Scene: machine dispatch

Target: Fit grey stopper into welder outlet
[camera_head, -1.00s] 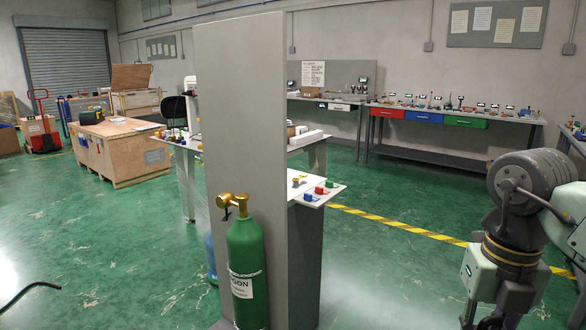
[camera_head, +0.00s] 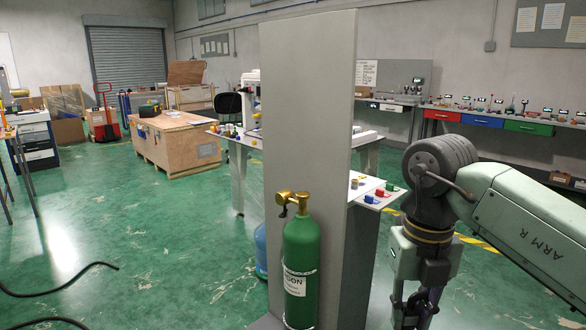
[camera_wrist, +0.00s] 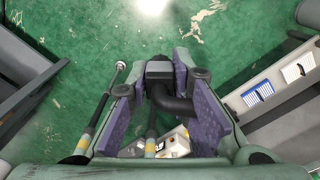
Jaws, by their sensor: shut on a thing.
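My gripper (camera_head: 418,308) hangs at the lower right of the head view, below my arm, with its tips near the bottom edge. In the wrist view, its purple-padded fingers (camera_wrist: 163,72) are shut on a dark grey piece, which I take to be the grey stopper (camera_wrist: 158,70). It has a blocky end, and a black curved part beside it bends to the right; I cannot tell whether they are one piece. I cannot pick out the welder or its outlet in either view.
A tall grey panel (camera_head: 308,120) stands ahead with a green argon cylinder (camera_head: 301,262) before it. A table with coloured parts (camera_head: 376,193) is behind it. A wooden crate (camera_head: 180,145) stands at the left back. Black cable (camera_head: 60,292) lies on open green floor.

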